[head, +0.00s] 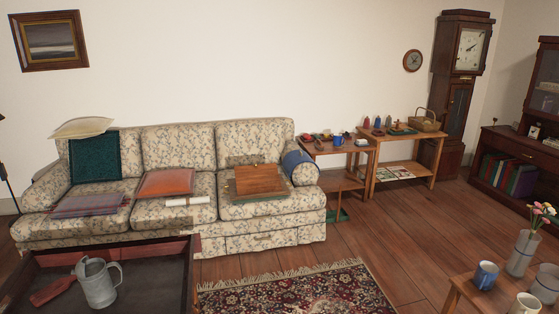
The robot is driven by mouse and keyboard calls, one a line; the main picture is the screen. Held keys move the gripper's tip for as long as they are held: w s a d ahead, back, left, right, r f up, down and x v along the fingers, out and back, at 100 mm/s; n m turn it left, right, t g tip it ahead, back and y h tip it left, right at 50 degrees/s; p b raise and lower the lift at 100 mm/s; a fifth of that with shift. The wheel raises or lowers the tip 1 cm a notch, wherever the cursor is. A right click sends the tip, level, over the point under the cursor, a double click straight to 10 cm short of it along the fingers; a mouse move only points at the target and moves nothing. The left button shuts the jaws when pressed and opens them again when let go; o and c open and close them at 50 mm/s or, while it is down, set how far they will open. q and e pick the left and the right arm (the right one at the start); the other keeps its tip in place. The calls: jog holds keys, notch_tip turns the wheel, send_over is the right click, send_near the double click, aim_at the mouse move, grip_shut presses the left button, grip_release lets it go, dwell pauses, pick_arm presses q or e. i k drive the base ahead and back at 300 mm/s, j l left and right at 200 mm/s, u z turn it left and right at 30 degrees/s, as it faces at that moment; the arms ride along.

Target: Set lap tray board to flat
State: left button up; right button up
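What appears to be the lap tray is on the right seat cushion of the floral sofa (150,212). Its brown wooden board (260,179) appears tilted, with its far edge higher than its near edge. A thin greenish edge (262,197) shows under the board's front. I cannot tell the exact angle of the board from here. Neither of my grippers is in view, and nothing of mine touches the tray.
A dark tray table (150,270) with a metal watering can (98,284) stands at the front left. A patterned rug (300,291) lies before the sofa. A low wooden table (468,290) with mugs is at the front right. Wood floor (400,240) is clear between.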

aim_at(255, 179)
jog(key=i, duration=3.65)
jog(key=j+u, duration=0.05)
jog(key=j, duration=0.1)
